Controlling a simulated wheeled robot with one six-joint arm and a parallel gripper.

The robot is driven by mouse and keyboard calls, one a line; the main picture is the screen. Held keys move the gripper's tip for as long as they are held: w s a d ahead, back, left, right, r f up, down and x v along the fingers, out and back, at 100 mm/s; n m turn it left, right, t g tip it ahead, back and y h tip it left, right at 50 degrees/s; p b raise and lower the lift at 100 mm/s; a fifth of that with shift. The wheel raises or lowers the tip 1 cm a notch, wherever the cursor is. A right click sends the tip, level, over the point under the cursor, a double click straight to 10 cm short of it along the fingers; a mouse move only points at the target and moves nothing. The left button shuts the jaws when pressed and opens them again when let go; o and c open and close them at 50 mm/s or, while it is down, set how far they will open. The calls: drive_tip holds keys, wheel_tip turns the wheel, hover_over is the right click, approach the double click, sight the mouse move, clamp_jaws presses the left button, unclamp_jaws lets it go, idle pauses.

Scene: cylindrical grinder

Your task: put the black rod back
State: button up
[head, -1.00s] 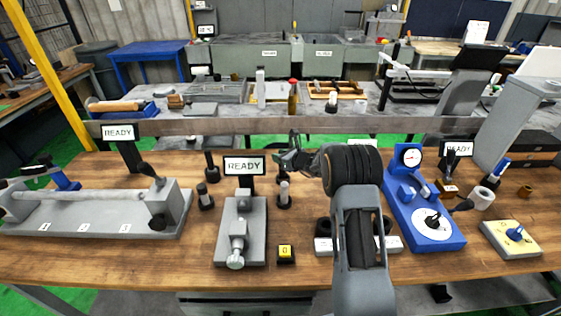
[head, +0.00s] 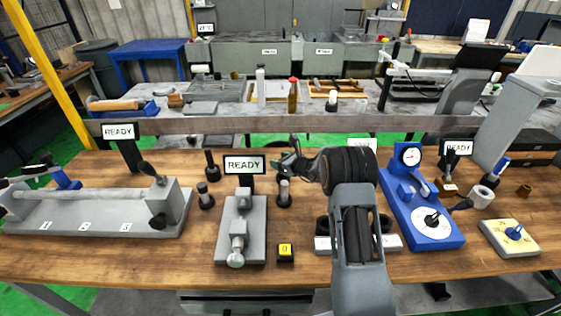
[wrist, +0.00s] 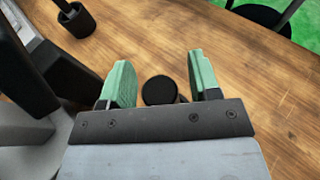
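A black rod stands in a black holder (head: 212,163) left of the sign. A black holder with a rod also shows at the top left of the wrist view (wrist: 74,20). Two grey-topped pins stand in black holders, left (head: 205,196) and right (head: 284,192) of the grey fixture.
The grey fixture (head: 240,228) and a yellow-topped button (head: 286,253) are at the front middle. A long grey machine (head: 90,212) is at the left.

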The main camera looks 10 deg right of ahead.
drive_tip(key=shift+r, duration=0.15)
drive_tip(key=b+v, duration=0.1)
drive_tip(key=v, duration=1)
drive_tip(key=s+a+r+n+g, duration=0.3)
drive_tip(key=s+a+r+n, duration=0.15)
drive_tip(key=s+n, duration=0.25)
drive_tip(key=s+a+r+n+g, duration=0.3)
drive_tip(key=s+a+n+g, duration=0.1)
drive_tip(key=s+a+n, duration=0.2)
drive_tip(key=s+d+n+h, duration=0.2)
drive_tip(key=s+n+h, duration=0.2)
drive_tip(key=s+n, duration=0.4)
drive_tip(key=s+d+r+n+g+h, duration=0.1)
drive_tip(key=s+n+h, duration=0.3)
drive_tip(key=s+n, duration=0.4)
drive_tip(key=s+d, duration=0.1)
drive_tip(key=s, duration=0.1)
drive_tip(key=shift+s+r, duration=0.25)
drive_tip(key=shift+r, duration=0.05)
